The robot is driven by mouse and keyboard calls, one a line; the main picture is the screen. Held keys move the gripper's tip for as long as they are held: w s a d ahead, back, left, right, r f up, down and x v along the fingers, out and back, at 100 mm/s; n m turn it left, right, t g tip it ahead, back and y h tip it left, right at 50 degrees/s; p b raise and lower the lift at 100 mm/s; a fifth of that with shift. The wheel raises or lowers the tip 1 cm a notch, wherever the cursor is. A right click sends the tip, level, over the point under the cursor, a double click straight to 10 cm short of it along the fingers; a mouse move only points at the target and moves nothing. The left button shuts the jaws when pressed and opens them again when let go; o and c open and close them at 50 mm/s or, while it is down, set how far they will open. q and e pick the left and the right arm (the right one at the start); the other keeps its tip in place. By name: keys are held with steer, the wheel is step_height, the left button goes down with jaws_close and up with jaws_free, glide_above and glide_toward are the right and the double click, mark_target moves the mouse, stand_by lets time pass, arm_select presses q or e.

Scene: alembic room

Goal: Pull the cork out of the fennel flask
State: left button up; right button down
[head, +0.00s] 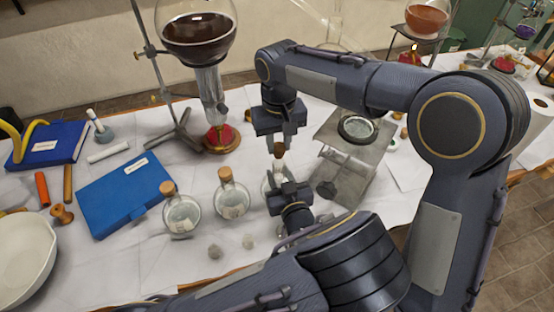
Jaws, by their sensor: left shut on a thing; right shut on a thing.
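A round clear glass flask (267,183) stands in the middle of the table, partly hidden by my lower gripper. Its label is too small to read. My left gripper (282,187) is shut on this flask, around its upper part. A brown cork (279,150) is at the top of the flask's neck. My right gripper (281,143) points down from above and is shut on the cork. I cannot tell whether the cork still sits in the neck.
Two similar corked flasks (231,196) (181,212) stand to the left. A metal stand (345,165) with a glass dish is close on the right. A burner (221,140) under a large dark-filled flask (199,38) is behind. Blue books (124,197) lie left.

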arm_select(q)
steer(key=o, duration=1)
steer(key=shift+s, duration=0.1)
steer(key=shift+s+d, duration=0.15)
steer(key=shift+s, duration=0.15)
arm_select(e)
steer(key=shift+f, duration=0.1)
steer(key=shift+f+b, duration=0.55)
steer(key=shift+b, duration=0.1)
steer(key=shift+r, duration=0.2)
step_height(320, 180, up, 4)
steer(key=p, duration=0.4)
steer(key=shift+f, duration=0.15)
arm_select(q)
steer(key=s+d+r, duration=0.1)
steer(key=s, duration=0.2)
steer(key=s+d+r, duration=0.1)
steer(key=s+r, duration=0.1)
steer(key=s, duration=0.2)
steer(key=s+d+r, duration=0.1)
steer(key=s+r, duration=0.1)
steer(key=s, duration=0.1)
steer(key=shift+s+d+r, duration=0.15)
steer(key=shift+s, duration=0.1)
